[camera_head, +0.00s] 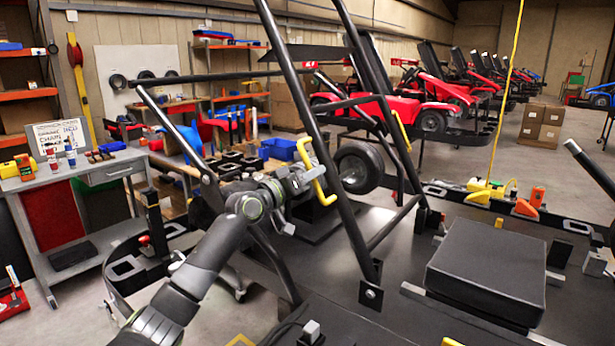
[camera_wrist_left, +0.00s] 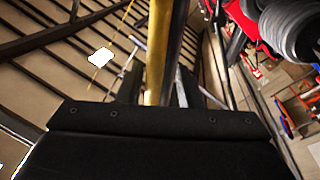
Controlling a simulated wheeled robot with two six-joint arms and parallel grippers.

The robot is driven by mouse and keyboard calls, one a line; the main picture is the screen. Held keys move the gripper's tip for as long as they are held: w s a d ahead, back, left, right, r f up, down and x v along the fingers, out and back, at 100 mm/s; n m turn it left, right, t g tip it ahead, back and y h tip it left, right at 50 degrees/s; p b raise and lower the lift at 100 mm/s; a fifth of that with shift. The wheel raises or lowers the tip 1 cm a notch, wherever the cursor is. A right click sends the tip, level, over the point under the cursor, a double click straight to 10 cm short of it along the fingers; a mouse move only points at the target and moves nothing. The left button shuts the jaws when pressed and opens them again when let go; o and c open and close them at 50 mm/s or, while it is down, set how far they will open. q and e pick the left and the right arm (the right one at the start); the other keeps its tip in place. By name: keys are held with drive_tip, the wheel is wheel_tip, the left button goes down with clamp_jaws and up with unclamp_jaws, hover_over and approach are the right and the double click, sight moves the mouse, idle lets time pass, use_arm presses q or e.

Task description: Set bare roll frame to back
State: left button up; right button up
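The bare roll frame (camera_head: 347,222) is made of black tubes and stands tilted over the dark kart deck, its top cut off by the upper picture edge. A bracket plate (camera_head: 371,292) sits at the foot of its near tube. A yellow handle (camera_head: 321,184) is on the near tube and another yellow handle (camera_head: 401,131) is on the far tube. My left gripper (camera_head: 305,181) is at the near handle. In the left wrist view the yellow bar (camera_wrist_left: 163,50) runs between the fingers, which look closed around it. My right gripper is not in view.
A black padded block (camera_head: 488,272) lies on the deck at right. A wheel (camera_head: 358,167) is behind the frame. A grey workbench (camera_head: 85,178) stands at left. Red karts (camera_head: 408,112) line the back. Cardboard boxes (camera_head: 542,127) stand at back right.

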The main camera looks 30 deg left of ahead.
use_arm(q)
drive_tip(key=p+v, duration=0.4)
drive_tip(key=v, duration=1.3)
drive_tip(key=shift+s, duration=0.2)
drive_tip(key=shift+f, duration=0.2)
